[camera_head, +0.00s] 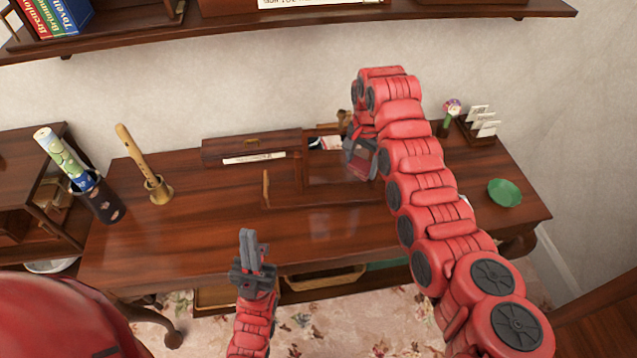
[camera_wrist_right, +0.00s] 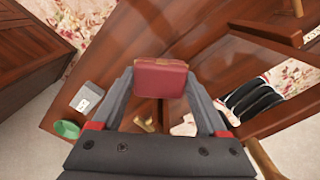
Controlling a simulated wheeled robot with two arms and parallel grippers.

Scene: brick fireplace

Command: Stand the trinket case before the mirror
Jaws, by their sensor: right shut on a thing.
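The trinket case is a small dark red box (camera_wrist_right: 160,78) with a brownish top edge. My right gripper (camera_head: 360,158) is shut on it, with one finger on each side in the right wrist view. In the head view the case (camera_head: 359,166) hangs over the back middle of the desk. Behind and below it is a wooden framed piece (camera_head: 304,172) with a shiny panel, which may be the mirror; my right arm hides part of it. My left gripper (camera_head: 250,252) is empty over the desk's front edge; its finger gap is unclear.
On the desk (camera_head: 215,225) are a long wooden box (camera_head: 250,147), a brass cup (camera_head: 158,188) with a stick, a green dish (camera_head: 504,192) and a card rack (camera_head: 480,127). A dark holder (camera_head: 100,197) stands left. The front middle of the desktop is mostly clear.

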